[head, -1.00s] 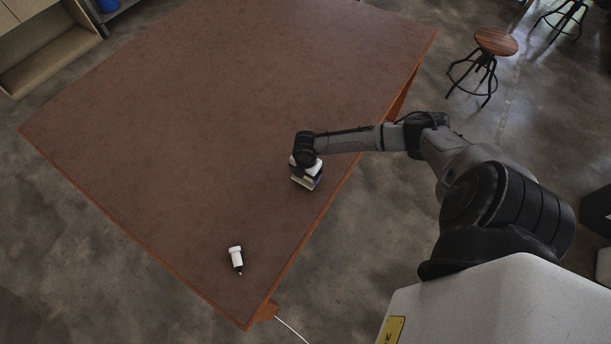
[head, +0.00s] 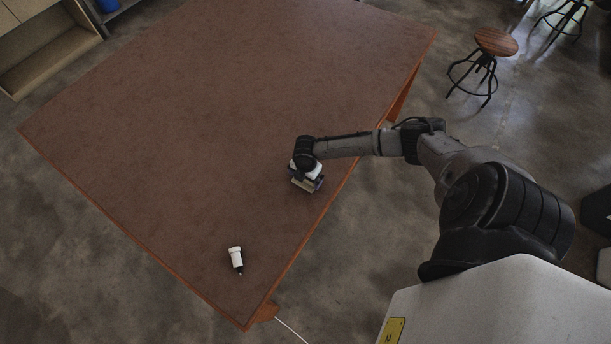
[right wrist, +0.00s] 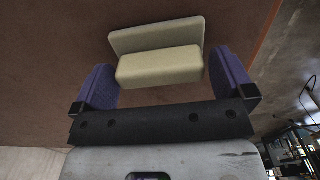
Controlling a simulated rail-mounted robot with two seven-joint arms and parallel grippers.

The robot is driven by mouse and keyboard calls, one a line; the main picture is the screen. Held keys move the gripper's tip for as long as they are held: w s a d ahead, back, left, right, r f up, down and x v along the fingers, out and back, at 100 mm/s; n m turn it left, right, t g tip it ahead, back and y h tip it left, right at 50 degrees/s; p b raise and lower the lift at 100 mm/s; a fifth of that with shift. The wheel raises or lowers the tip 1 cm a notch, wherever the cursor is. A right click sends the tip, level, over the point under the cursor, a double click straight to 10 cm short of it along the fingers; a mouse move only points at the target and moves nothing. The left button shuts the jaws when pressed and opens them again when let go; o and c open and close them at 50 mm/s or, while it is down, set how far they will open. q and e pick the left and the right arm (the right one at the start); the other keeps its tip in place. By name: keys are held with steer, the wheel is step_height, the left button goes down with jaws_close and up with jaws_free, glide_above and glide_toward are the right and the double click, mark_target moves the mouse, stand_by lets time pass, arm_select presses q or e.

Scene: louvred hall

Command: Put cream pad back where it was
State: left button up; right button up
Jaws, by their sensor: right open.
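The cream pad (right wrist: 160,66) is between the two purple fingers of my right gripper (right wrist: 162,82) in the right wrist view. It looks like a thick block with a thinner plate behind it. The fingers stand apart on either side of it, with a visible gap at each side. In the head view the pad (head: 305,185) shows as a pale strip just below my right gripper (head: 306,179), near the table's right edge. I cannot tell whether the pad touches the table. My left gripper is not in view.
The brown table (head: 200,130) is mostly bare. A white bottle-like object with a dark tip (head: 236,258) lies near its front corner. A stool (head: 495,42) stands on the floor beyond the right edge, and a shelf unit (head: 50,50) is at the upper left.

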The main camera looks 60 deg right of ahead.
step_height(320, 180, up, 11)
steer(key=p, duration=0.2)
steer(key=s+a+m+t+y, duration=0.15)
steer(key=s+a, duration=0.25)
steer(key=a, duration=0.6)
steer(key=s+a+m+y, duration=0.1)
steer(key=s+a+m, duration=0.25)
steer(key=a, duration=0.75)
steer(key=s+a+r+m+t+h, duration=0.1)
steer(key=s+r+m+t+h, duration=0.1)
steer(key=s+r+m, duration=0.3)
steer(key=s+m, duration=0.4)
steer(key=m, duration=0.1)
steer(key=shift+a+r, duration=0.2)
steer(key=shift+r, duration=0.15)
